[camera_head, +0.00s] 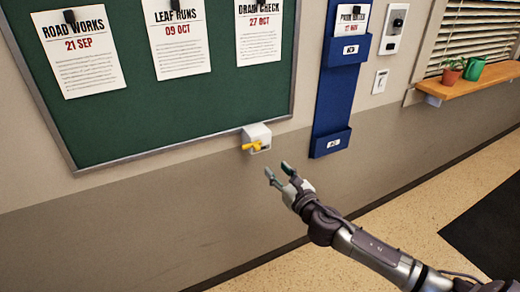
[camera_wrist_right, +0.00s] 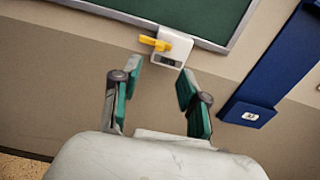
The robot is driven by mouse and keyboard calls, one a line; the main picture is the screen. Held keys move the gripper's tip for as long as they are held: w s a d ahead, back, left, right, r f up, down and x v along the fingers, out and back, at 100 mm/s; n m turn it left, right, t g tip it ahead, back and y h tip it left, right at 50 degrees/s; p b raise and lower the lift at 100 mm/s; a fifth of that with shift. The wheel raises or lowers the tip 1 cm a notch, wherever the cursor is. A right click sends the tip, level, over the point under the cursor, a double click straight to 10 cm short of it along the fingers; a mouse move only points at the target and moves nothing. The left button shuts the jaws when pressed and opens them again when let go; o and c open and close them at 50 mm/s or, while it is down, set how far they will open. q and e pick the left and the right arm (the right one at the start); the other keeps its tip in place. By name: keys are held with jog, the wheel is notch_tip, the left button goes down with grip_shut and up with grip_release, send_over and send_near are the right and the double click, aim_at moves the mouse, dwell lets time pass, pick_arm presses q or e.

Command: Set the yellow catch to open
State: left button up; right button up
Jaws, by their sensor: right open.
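The yellow catch (camera_head: 255,146) is a small lever on a white box (camera_head: 257,133) mounted on the wall at the lower right edge of the green board. In the right wrist view the catch (camera_wrist_right: 155,43) lies roughly level and points left from the white box (camera_wrist_right: 174,48), which has a small dark label below the lever. My right gripper (camera_head: 278,172) is open and empty, below and to the right of the catch and apart from it. In the wrist view the box is beyond its fingertips (camera_wrist_right: 158,77). My left gripper is not in view.
The green notice board (camera_head: 200,100) with several papers hangs above. A blue wall rack (camera_head: 335,105) stands close on the right of the catch. The wall below the board is bare.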

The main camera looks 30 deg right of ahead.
aim_at(258, 148)
jog(key=w, duration=1.2)
jog(key=shift+p, duration=0.4)
grip_shut()
